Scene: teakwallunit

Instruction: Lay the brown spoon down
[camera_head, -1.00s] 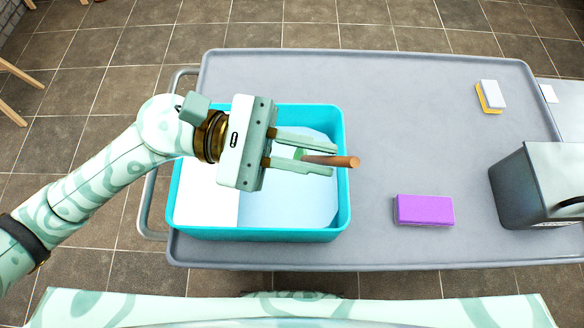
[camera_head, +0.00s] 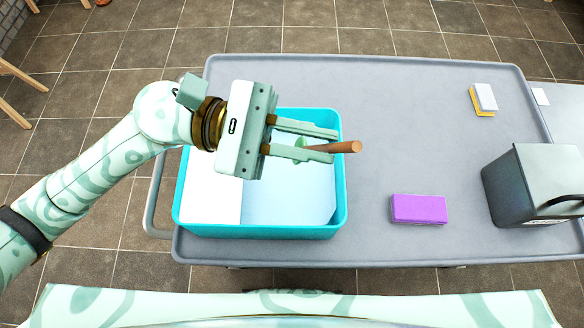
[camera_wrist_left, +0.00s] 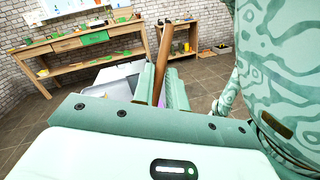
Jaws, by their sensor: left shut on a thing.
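My left gripper (camera_head: 318,143) is shut on the brown spoon (camera_head: 346,147). In the head view its brown handle sticks out to the right past the fingertips; a green part shows between the fingers. The gripper and spoon are over the right part of a turquoise tub (camera_head: 338,200) on a grey cart top (camera_head: 400,120). In the left wrist view the brown handle (camera_wrist_left: 163,55) rises tilted from between the fingers (camera_wrist_left: 160,88). The far end of the spoon is mostly hidden. My right gripper is not in view.
A purple sponge (camera_head: 419,209) lies right of the tub. A dark grey box (camera_head: 535,185) with a black handle stands at the right. A white and yellow sponge (camera_head: 483,99) lies at the back right. The cart's middle is clear.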

